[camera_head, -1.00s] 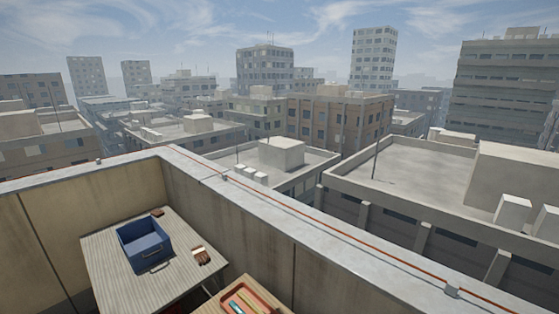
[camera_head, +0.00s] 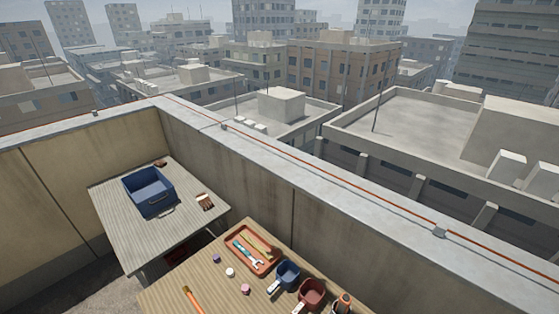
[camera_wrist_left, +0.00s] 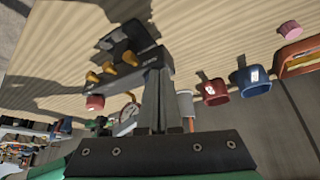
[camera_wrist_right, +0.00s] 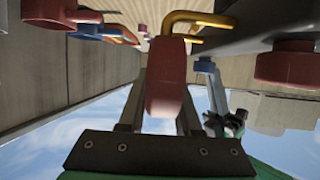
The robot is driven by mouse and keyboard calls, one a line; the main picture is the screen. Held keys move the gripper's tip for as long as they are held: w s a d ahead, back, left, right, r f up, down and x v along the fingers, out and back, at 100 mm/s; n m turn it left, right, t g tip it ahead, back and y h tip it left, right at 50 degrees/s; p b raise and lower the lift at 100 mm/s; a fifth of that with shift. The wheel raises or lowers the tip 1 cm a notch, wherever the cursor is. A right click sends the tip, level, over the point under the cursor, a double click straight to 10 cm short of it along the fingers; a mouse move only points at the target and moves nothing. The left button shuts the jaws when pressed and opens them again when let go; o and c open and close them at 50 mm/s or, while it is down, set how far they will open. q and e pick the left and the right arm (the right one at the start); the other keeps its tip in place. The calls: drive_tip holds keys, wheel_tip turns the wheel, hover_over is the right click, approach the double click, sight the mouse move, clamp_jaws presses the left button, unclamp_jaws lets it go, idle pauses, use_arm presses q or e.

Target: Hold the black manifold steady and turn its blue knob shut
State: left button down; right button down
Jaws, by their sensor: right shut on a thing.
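The black manifold (camera_wrist_left: 155,66) shows in the left wrist view as a dark bar with several brass fittings (camera_wrist_left: 110,72) and a red knob (camera_wrist_left: 95,102). My left gripper (camera_wrist_left: 160,80) has its fingers at the bar's right end; whether they clamp it is unclear. In the right wrist view the dark bar (camera_wrist_right: 245,32) carries a red knob (camera_wrist_right: 290,66) and a blue knob (camera_wrist_right: 204,66) below it. My right gripper (camera_wrist_right: 165,95) is shut on a red piece (camera_wrist_right: 168,78), left of and apart from the blue knob. Neither gripper nor the manifold shows in the head view.
On the wooden table an orange tray (camera_head: 230,240) holds tools. Blue (camera_head: 288,273) and red (camera_head: 312,292) mugs stand to its right. Small discs and an orange-handled tool (camera_head: 191,298) lie in front. A second table bears a blue bin (camera_head: 148,190). A parapet (camera_head: 320,215) runs behind.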

use_arm(q)
drive_tip(key=shift+a, duration=0.3)
wheel_tip(320, 180, up, 6)
idle(0.3)
use_arm(e)
drive_tip(key=shift+c, duration=0.4)
unclamp_jaws()
use_arm(q)
wheel_tip(320, 180, up, 3)
drive_tip(key=p, duration=0.3)
use_arm(e)
drive_tip(key=v, duration=0.9)
